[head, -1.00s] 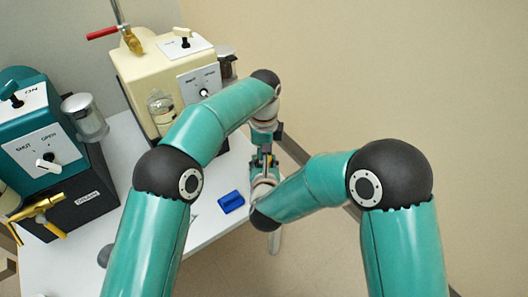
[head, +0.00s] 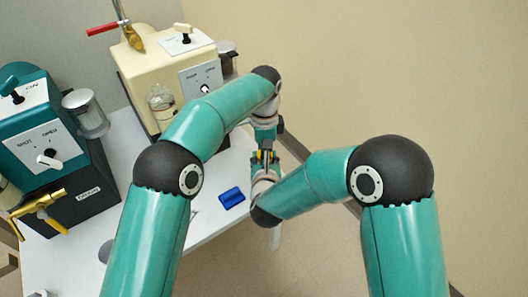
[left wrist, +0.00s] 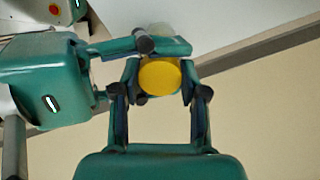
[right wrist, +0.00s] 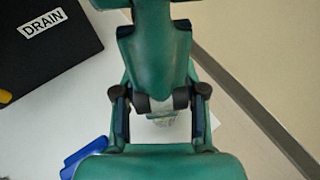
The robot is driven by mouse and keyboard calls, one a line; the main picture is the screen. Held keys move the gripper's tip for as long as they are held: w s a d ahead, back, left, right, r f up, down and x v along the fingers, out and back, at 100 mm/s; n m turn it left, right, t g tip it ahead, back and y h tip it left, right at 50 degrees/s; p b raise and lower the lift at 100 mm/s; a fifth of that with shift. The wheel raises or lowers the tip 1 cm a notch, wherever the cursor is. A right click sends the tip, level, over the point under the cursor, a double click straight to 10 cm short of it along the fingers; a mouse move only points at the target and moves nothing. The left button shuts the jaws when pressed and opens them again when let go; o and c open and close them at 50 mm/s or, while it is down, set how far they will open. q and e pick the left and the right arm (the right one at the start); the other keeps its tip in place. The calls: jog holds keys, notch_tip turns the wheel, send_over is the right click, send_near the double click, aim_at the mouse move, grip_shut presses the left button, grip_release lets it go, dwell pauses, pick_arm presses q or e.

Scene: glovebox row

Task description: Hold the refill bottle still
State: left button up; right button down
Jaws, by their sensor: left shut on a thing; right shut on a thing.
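My left gripper (head: 265,147) points down from above, and my right gripper (head: 263,176) meets it from below, just off the table's right edge. In the left wrist view a round yellow cap (left wrist: 160,77) sits between my left fingertips (left wrist: 160,92), and the left gripper is shut on it. In the right wrist view a small clear part of the refill bottle (right wrist: 157,117) shows between my right fingertips (right wrist: 160,103), and the right gripper is shut on it. Most of the bottle is hidden by the grippers; its tilt cannot be told.
A white table (head: 215,215) carries a blue block (head: 232,197), a teal machine (head: 45,135) on a black box marked DRAIN (head: 85,193), and a cream machine (head: 150,65) with a clear jar (head: 161,100). The floor to the right is free.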

pick_arm(q)
jog(key=o, duration=1.3)
pick_arm(e)
jog(key=shift+s+f, duration=0.1)
jog(key=shift+f, duration=0.05)
pick_arm(q)
jog(key=shift+r, duration=2.3)
jog(key=shift+c, duration=1)
jog(key=shift+r+m, duration=1.7)
jog(key=shift+c, duration=0.4)
jog(key=shift+f, duration=4)
jog(key=shift+c, duration=0.4)
